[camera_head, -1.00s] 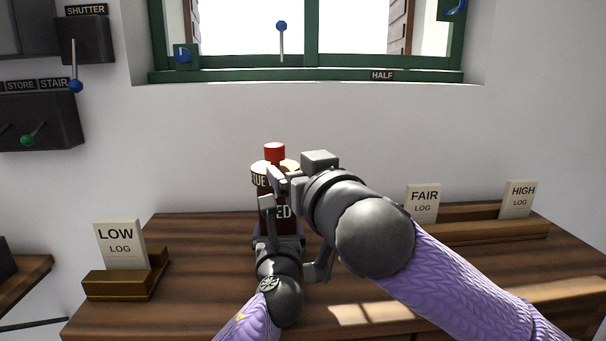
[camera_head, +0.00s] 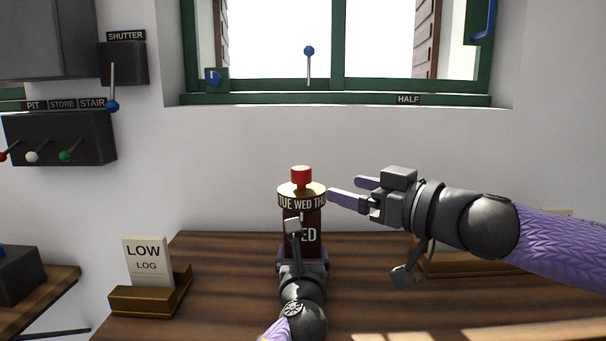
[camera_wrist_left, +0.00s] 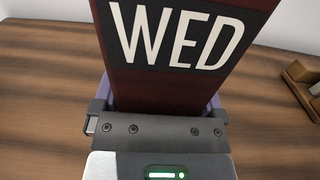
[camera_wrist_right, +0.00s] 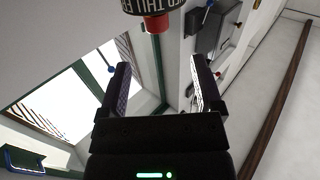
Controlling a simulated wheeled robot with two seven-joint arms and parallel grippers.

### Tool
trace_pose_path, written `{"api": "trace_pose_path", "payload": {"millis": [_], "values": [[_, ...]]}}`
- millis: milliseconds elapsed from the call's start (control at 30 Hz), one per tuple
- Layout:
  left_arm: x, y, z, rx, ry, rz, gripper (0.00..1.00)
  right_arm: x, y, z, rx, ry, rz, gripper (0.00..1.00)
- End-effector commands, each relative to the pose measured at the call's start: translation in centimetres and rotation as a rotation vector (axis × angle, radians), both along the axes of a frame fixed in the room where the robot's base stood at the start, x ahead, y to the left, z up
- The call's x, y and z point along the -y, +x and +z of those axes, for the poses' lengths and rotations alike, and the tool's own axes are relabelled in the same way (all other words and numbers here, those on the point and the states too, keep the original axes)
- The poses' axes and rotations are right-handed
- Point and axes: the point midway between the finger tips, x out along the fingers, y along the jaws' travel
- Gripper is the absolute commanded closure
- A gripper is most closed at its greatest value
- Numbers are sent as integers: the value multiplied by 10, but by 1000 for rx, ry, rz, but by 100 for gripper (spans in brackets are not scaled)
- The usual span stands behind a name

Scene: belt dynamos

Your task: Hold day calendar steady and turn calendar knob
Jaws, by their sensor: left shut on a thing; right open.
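The day calendar is a dark red block (camera_head: 310,222) upright on the wooden desk, its window reading WED, partly hidden by my left gripper in the head view. On top is a cream-topped drum (camera_head: 302,200) lettered TUE WED THU, with a red knob (camera_head: 301,177) above it. My left gripper (camera_head: 297,262) is shut on the block; the left wrist view shows WED on the block (camera_wrist_left: 165,75) close up. My right gripper (camera_head: 350,190) is open and empty, just right of the drum. The right wrist view shows the red knob (camera_wrist_right: 157,25) and drum (camera_wrist_right: 150,5) beyond its fingers.
A LOW LOG card (camera_head: 148,262) stands in a wooden holder (camera_head: 140,300) at the left. My right arm hides much of another wooden holder (camera_head: 470,268) at the right. Wall levers and a green window frame (camera_head: 340,98) are behind.

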Motion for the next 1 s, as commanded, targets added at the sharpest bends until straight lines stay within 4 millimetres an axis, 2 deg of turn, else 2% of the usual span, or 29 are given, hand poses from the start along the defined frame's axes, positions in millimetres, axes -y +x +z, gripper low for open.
{"api": "trace_pose_path", "payload": {"millis": [67, 167, 400, 600, 1000], "values": [[0, 0, 1, 2, 0, -1, 100, 11, 1, 3, -11, 11, 12, 16], [0, 0, 1, 2, 0, -1, 100, 5, 9, 2, -19, 14, 22, 16], [0, 0, 1, 2, 0, -1, 100, -46, 51, 2, -18, 12, 26, 16], [0, 0, 1, 2, 0, -1, 100, -69, 73, 1, -19, 12, 24, 16], [0, 0, 1, 2, 0, -1, 100, -76, 79, 2, -18, 13, 23, 16]]}}
